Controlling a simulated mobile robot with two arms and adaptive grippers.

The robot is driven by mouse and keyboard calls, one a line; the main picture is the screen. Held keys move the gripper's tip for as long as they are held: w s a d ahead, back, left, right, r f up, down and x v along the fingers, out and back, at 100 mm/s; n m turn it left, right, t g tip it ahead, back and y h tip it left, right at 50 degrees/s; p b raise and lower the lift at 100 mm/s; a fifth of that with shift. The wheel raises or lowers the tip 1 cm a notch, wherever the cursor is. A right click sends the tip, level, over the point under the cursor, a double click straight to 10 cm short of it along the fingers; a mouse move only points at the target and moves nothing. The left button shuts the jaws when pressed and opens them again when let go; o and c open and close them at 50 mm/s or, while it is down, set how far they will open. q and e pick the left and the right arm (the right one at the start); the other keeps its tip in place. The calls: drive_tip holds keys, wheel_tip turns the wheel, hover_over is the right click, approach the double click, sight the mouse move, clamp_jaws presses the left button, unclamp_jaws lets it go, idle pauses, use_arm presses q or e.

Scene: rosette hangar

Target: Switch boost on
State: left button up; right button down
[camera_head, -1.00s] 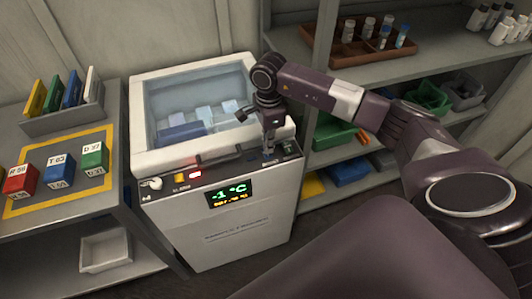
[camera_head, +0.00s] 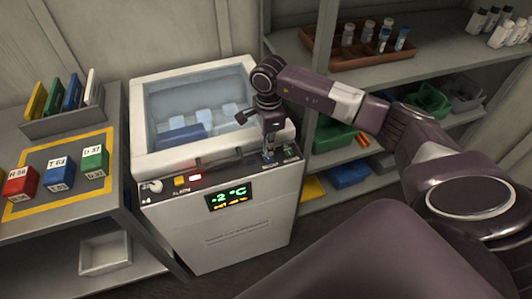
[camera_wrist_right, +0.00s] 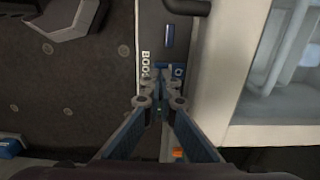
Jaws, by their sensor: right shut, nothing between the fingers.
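A white chest unit (camera_head: 240,238) with a clear lid stands in the middle of the head view. A dark control strip runs along its front top edge. Its display (camera_head: 229,197) reads -2 °C in green. My right gripper (camera_head: 268,153) points down at the strip's right end. In the right wrist view, my right gripper (camera_wrist_right: 160,78) is shut and empty, with its fingertips at a small blue part beside the partly hidden boost label (camera_wrist_right: 146,65). The fingertips cover part of it, so I cannot tell the switch's position or whether they touch it. My left gripper is not in view.
A yellow button (camera_head: 180,181), a lit red indicator (camera_head: 195,177) and a white knob (camera_head: 155,186) sit on the strip's left. A bench at left holds red, blue and green blocks (camera_head: 60,174). Shelves with bins (camera_head: 349,174) stand at right.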

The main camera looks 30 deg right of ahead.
sight(268, 158)
drive_tip(key=shift+f+b, duration=0.95)
drive_tip(key=shift+f, duration=0.2)
idle(0.7)
drive_tip(key=shift+r+p, duration=2.1)
drive_tip(key=shift+r, duration=1.5)
drive_tip(key=shift+f, duration=0.1)
